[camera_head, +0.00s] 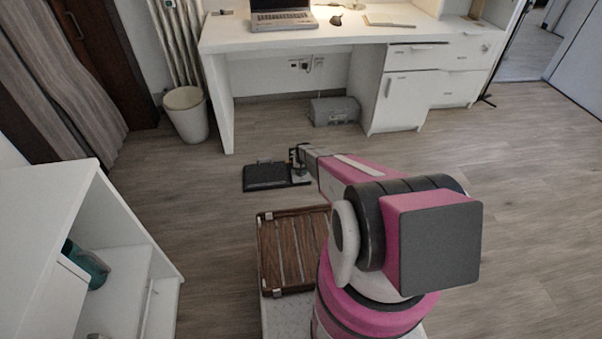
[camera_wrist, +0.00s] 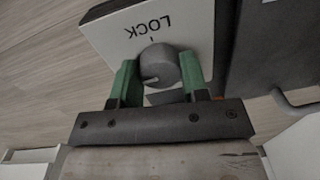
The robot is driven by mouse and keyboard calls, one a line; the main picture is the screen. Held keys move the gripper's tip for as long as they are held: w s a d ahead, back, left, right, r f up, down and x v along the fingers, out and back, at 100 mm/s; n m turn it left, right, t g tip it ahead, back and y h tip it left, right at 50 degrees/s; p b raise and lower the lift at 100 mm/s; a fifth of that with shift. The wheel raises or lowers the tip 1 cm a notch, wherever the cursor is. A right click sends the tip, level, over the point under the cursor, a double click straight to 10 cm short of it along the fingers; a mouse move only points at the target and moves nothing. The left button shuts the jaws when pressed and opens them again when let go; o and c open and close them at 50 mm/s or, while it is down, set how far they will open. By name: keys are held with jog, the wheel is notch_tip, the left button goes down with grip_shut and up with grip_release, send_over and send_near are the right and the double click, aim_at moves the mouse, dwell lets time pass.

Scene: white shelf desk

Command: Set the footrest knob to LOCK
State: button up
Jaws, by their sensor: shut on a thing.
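The footrest (camera_head: 265,176) is a dark, low pad on the floor in front of the desk. In the wrist view, its light panel (camera_wrist: 105,38) carries the word LOCK, upside down, with a short tick below it. The grey round knob (camera_wrist: 160,62) sits just below that tick. A pale mark shows on the knob's lower left, on the side away from LOCK. My gripper (camera_wrist: 158,75) has its green fingers on either side of the knob, shut on it. In the head view my gripper (camera_head: 298,160) is at the footrest's right end.
A slatted wooden crate (camera_head: 282,212) stands beside my arm. The white desk (camera_head: 330,38) with a laptop (camera_head: 283,16) is behind the footrest. A grey box (camera_head: 335,111) lies under it. A bin (camera_head: 186,115) stands left. A white shelf (camera_head: 60,215) is near left. The right floor is open.

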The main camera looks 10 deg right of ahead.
jog(key=m, duration=0.4)
jog(key=shift+m, duration=0.3)
jog(key=m, duration=1)
jog(key=shift+s+t, duration=0.1)
jog(key=shift+t, duration=0.2)
jog(key=m, duration=0.4)
jog(key=shift+h, duration=0.4)
jog(key=shift+m, duration=0.4)
jog(key=o, duration=0.9)
jog(key=shift+r, duration=0.15)
jog(key=r, duration=1)
jog(key=shift+s+a+r, duration=0.15)
jog(key=shift+s+r, duration=0.1)
jog(key=shift+r, duration=0.05)
